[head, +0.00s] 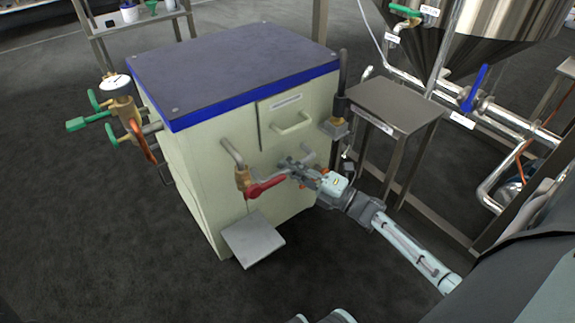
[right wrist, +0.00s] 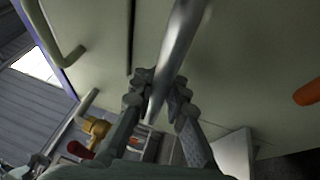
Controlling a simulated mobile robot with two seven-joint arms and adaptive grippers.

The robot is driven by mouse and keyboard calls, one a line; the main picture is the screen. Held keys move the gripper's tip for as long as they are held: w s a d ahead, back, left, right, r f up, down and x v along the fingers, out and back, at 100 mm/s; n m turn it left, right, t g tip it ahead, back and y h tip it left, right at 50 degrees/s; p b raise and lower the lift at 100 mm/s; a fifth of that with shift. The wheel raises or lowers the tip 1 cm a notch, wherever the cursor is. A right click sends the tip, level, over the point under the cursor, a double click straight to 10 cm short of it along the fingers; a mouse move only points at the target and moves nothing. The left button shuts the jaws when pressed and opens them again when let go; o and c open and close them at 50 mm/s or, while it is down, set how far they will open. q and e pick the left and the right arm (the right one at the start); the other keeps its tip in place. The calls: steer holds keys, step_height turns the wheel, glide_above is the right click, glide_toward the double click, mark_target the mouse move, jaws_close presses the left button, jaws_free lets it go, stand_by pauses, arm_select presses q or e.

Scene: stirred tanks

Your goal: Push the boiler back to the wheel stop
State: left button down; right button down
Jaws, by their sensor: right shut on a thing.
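The boiler (head: 195,190) is a cream cabinet with a dark top and a blue rim, standing on the dark floor in the middle of the head view. Its front carries a drawer-like handle (head: 291,123) and a brass valve with a red lever (head: 266,186). My right gripper (head: 294,167) is at the boiler's front, right of the red lever. In the right wrist view its fingers (right wrist: 163,97) are shut around a metal bar (right wrist: 180,40) in front of the cream panel. I cannot make out a wheel stop. My left gripper is not in view.
A small steel table (head: 393,103) stands close to the boiler's right side. A steel tank (head: 495,35) with pipes and a blue-handled valve is at the right. A gauge and green-handled valves (head: 110,115) stick out at the boiler's left. The floor at left is clear.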

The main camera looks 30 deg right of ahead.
steer(key=shift+f, duration=0.25)
steer(key=c, duration=1.5)
jaws_free()
steer(key=shift+r, duration=0.1)
steer(key=v, duration=1.2)
steer(key=shift+w, duration=0.1)
